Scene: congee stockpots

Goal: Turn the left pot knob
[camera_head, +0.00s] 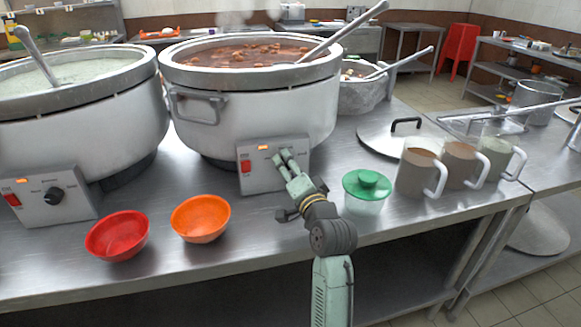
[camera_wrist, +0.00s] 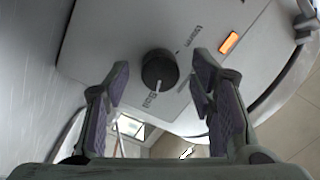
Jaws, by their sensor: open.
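The left pot (camera_head: 75,120) has a grey control box with a black knob (camera_head: 54,195) and a red switch (camera_head: 12,199), at the left of the head view. My gripper (camera_head: 286,158) is apart from that knob, at the control box (camera_head: 262,178) of the larger middle pot (camera_head: 255,115). In the wrist view, a round black knob (camera_wrist: 159,70) with a white pointer mark lies ahead between my open fingers (camera_wrist: 160,82). The fingers hold nothing; whether they touch the knob is unclear.
A red bowl (camera_head: 117,236) and an orange bowl (camera_head: 201,218) stand at the counter's front. An orange light (camera_wrist: 229,43) glows beside the middle pot's knob.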

